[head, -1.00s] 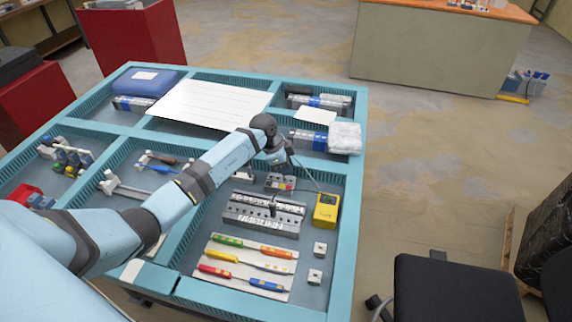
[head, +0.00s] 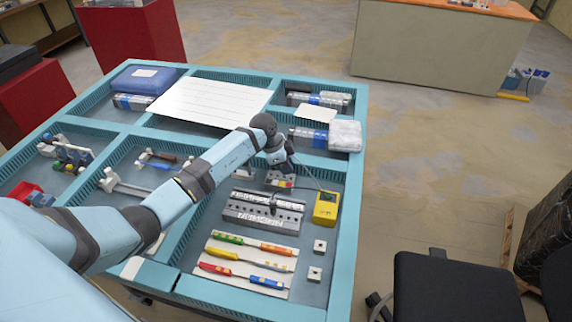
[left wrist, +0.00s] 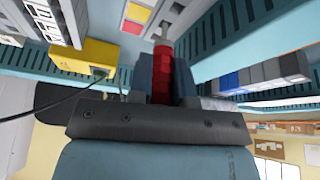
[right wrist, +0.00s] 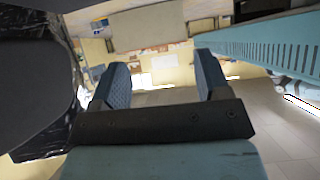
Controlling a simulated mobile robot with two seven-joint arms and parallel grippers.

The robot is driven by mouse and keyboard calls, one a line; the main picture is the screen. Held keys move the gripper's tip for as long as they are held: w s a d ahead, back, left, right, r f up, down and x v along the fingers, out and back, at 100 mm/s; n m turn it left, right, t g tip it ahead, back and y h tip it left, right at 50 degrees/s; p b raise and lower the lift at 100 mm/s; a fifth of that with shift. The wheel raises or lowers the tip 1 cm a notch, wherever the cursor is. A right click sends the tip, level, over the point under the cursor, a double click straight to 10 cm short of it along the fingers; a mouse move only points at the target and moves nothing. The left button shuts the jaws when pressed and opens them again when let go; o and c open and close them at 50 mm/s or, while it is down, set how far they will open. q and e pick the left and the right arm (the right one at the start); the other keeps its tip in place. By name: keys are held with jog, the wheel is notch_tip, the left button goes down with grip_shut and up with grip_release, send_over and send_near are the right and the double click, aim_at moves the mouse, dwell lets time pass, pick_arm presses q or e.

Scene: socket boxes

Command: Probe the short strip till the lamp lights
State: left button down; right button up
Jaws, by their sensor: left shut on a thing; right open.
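My left gripper (head: 284,170) is shut on a red-handled probe (left wrist: 162,72). The probe's thin metal tip (left wrist: 167,32) points away from the jaws in the left wrist view. In the head view the gripper is over a short strip (head: 279,181) with small coloured parts, whose far side it partly covers. I cannot tell whether the tip touches the strip. A yellow box (head: 326,208) with a dark cable stands to the right of the strip; it also shows in the left wrist view (left wrist: 84,58). I cannot make out a lit lamp. My right gripper (right wrist: 155,75) is open and empty.
A grey socket block (head: 262,214) lies in front of the strip. A white board (head: 212,262) with several coloured-handled tools lies nearer. Blue dividers (head: 174,272) edge the compartments. A clear-wrapped packet (head: 345,134) sits behind. A black chair (head: 442,285) stands right of the table.

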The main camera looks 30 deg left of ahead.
pick_arm(q)
jog(key=shift+f, duration=0.75)
jog(key=c, duration=1)
grip_release()
